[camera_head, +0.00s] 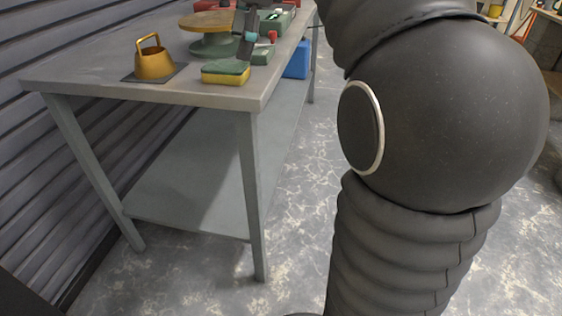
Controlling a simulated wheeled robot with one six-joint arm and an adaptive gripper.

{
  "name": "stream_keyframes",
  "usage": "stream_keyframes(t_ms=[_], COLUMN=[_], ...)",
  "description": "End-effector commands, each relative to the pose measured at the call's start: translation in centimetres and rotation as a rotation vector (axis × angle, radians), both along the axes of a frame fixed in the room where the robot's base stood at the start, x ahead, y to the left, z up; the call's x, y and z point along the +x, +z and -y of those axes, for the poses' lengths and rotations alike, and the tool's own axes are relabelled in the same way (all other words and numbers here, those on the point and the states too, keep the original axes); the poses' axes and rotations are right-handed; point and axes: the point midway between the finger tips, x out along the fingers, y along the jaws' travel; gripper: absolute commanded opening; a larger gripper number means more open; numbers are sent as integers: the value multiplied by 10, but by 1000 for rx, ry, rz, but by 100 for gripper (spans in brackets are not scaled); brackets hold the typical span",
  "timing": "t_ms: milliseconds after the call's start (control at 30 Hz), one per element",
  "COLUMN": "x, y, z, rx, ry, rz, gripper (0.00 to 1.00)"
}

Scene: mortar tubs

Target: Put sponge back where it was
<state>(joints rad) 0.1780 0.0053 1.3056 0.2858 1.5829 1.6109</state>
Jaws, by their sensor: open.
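The sponge (226,72), yellow with a dark green top layer, lies on the grey workbench (100,87) near its front right edge.
A gold tub with a handle (154,62) stands on a dark mat (128,77) at the left. A turntable (208,22) with a wooden top stands behind the sponge. Green tubs (262,56) with red parts and a blue bin (297,62) are at the right. My arm hides the right side.

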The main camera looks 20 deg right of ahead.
Motion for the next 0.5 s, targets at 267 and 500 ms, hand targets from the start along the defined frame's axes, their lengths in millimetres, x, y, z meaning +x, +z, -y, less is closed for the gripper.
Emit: stream_keyframes(t_ms=[267,500], x=[-85,-158], y=[-65,-145], z=[-17,-21], rx=[-290,-567], ry=[545,1054], rz=[180,291], gripper=[91,91])
